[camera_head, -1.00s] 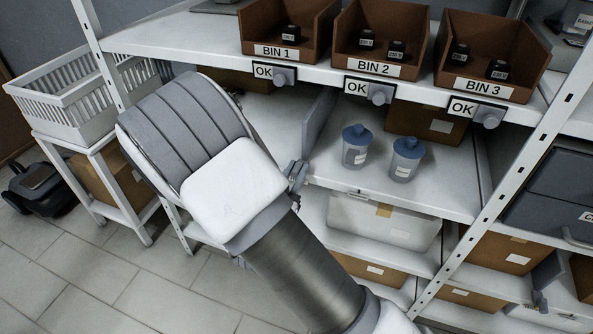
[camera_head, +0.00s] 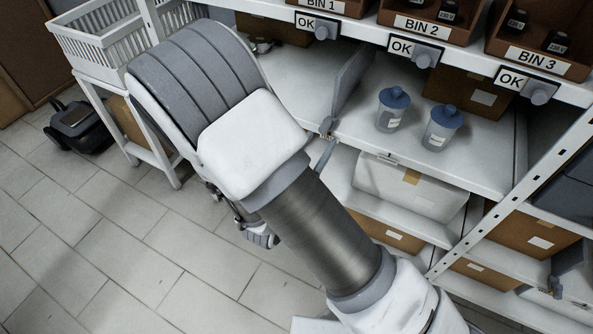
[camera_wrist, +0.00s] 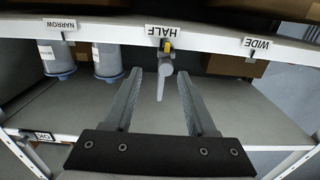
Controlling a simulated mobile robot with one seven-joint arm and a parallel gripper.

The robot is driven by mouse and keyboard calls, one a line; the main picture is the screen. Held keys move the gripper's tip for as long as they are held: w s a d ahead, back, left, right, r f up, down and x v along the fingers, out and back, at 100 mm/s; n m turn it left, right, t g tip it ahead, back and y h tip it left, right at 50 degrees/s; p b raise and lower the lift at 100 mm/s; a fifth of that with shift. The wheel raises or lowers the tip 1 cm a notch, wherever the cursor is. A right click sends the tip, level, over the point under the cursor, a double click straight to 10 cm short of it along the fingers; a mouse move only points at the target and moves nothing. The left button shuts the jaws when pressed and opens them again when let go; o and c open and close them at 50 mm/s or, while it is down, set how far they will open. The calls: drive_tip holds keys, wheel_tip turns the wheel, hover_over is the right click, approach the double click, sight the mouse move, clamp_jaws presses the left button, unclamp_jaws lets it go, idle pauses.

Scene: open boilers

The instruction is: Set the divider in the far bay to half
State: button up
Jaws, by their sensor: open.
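The grey divider (camera_head: 350,80) is an upright plate on the shelf, left of two blue-lidded cups. A small fitting (camera_head: 327,126) is at its front edge. In the wrist view, which looks upside down, the divider (camera_wrist: 160,85) shows nearly edge-on, with a yellow mark at the HALF label (camera_wrist: 164,31). The NARROW label (camera_wrist: 57,25) is to the left and the WIDE label (camera_wrist: 260,44) to the right. My gripper (camera_wrist: 158,75) is open, its fingers on either side of the divider in the picture, with gaps showing. I cannot tell the depth between them.
Two cups (camera_head: 392,109) (camera_head: 442,128) stand right of the divider. OK signs with grey knobs (camera_head: 423,60) hang below the bins (camera_head: 425,22). A rack post (camera_head: 520,185) slants at right. Open floor (camera_head: 100,240) lies at lower left.

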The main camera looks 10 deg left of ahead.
drive_tip(key=p+v, duration=0.1)
drive_tip(key=v, duration=1)
drive_tip(key=shift+s+p, duration=0.35)
drive_tip(key=shift+s, duration=0.05)
